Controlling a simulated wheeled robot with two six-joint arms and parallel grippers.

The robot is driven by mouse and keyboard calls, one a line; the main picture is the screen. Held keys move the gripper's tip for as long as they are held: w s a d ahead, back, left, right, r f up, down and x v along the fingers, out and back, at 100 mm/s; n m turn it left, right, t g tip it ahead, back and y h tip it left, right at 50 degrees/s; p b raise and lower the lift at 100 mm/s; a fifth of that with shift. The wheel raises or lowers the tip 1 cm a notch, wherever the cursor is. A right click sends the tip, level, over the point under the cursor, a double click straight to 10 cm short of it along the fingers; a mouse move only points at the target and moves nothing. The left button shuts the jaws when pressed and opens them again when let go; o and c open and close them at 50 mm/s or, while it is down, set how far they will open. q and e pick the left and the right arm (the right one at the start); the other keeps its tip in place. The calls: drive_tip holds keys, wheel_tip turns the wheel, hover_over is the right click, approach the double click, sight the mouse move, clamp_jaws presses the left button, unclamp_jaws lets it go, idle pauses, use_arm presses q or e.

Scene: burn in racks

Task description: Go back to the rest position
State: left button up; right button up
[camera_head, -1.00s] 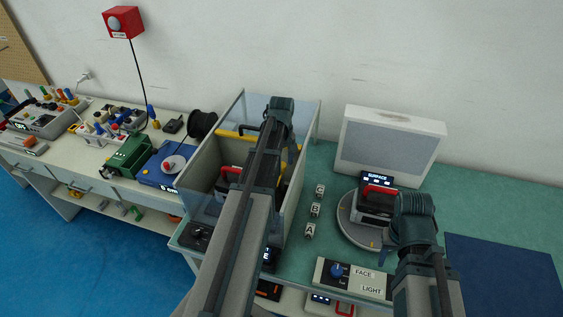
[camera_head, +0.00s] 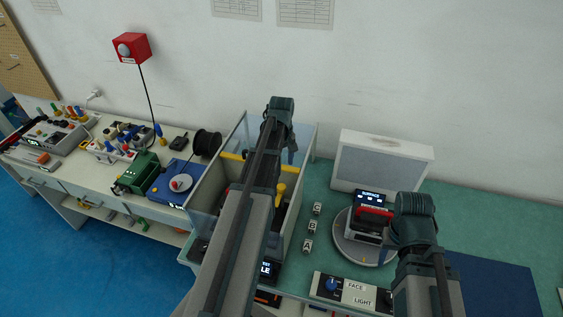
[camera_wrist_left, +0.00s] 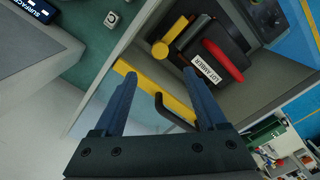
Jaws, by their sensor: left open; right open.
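My left arm reaches over the clear-walled bin (camera_head: 222,165). Its gripper (camera_head: 289,150) is small and partly hidden by the wrist in the head view. In the left wrist view, its two blue fingers (camera_wrist_left: 162,88) are apart with nothing gripped between them. Beyond them are a yellow bar (camera_wrist_left: 150,92) and a black hooked handle (camera_wrist_left: 172,112). A dark unit with a red handle (camera_wrist_left: 222,60) and a "LOT AMBER" label sits inside the bin. My right gripper (camera_head: 388,252) is open, pointing down beside the round turntable (camera_head: 350,250), mostly hidden by its wrist.
A red-handled unit (camera_head: 368,223) stands on the turntable, before a pale panel box (camera_head: 380,165). Lettered blocks (camera_head: 312,227) stand between bin and turntable. A FACE/LIGHT control box (camera_head: 350,292) is at the front edge. A dark blue mat (camera_head: 490,285) lies clear at right.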

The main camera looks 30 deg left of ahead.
use_arm(q)
drive_tip(key=shift+r+p, duration=0.45)
drive_tip(key=shift+r, duration=0.45)
use_arm(e)
drive_tip(key=shift+r, duration=0.95)
use_arm(q)
drive_tip(key=s+d+f+m+b, duration=0.4)
drive_tip(key=s+d+m, duration=0.1)
drive_tip(key=d, duration=0.5)
drive_tip(key=s+d+f+m+b, duration=0.5)
drive_tip(key=s+d, duration=0.1)
drive_tip(key=d, duration=0.4)
drive_tip(key=s+d+f+m+y+b, duration=0.1)
drive_tip(key=s+d+f+m+b, duration=0.3)
drive_tip(key=d, duration=0.6)
drive_tip(key=shift+s+d+f+m+b, duration=0.3)
drive_tip(key=shift+s+m+b, duration=0.05)
drive_tip(key=shift+s+m, duration=0.45)
use_arm(e)
wheel_tip(320, 180, down, 14)
